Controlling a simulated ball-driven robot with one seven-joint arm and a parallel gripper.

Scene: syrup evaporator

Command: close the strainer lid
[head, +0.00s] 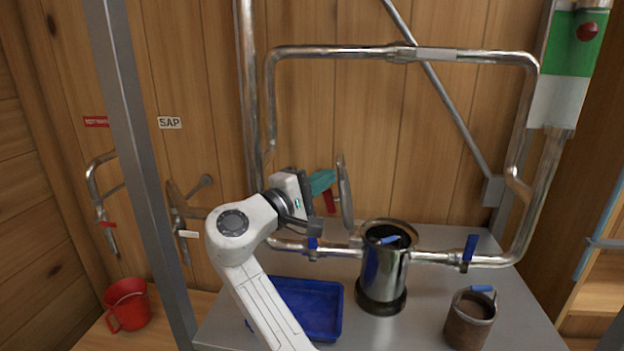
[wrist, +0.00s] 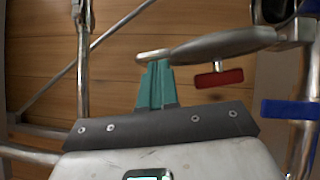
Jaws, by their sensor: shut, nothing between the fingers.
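The strainer (head: 384,275) is a shiny metal pot in the pipe line, with a dark base and a blue-handled piece (head: 389,240) inside its open mouth. Its round lid (head: 345,195) stands nearly upright at the left of the rim, seen almost edge-on. A red handle (wrist: 218,77) sticks out from the lid's outer face; it also shows in the head view (head: 328,201). My gripper (head: 325,181) has teal fingers, shut and empty, just left of the lid's upper part. In the wrist view the fingertips (wrist: 154,66) are at the lid's free edge; contact is unclear.
Blue-handled valves (head: 312,244) (head: 471,248) flank the strainer on the pipe. A blue tray (head: 310,302) lies on the grey table, partly behind my arm. A dirty basket (head: 470,318) with a blue handle stands at right. A red mug (head: 127,304) is at far left. A grey post (head: 140,170) rises at left.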

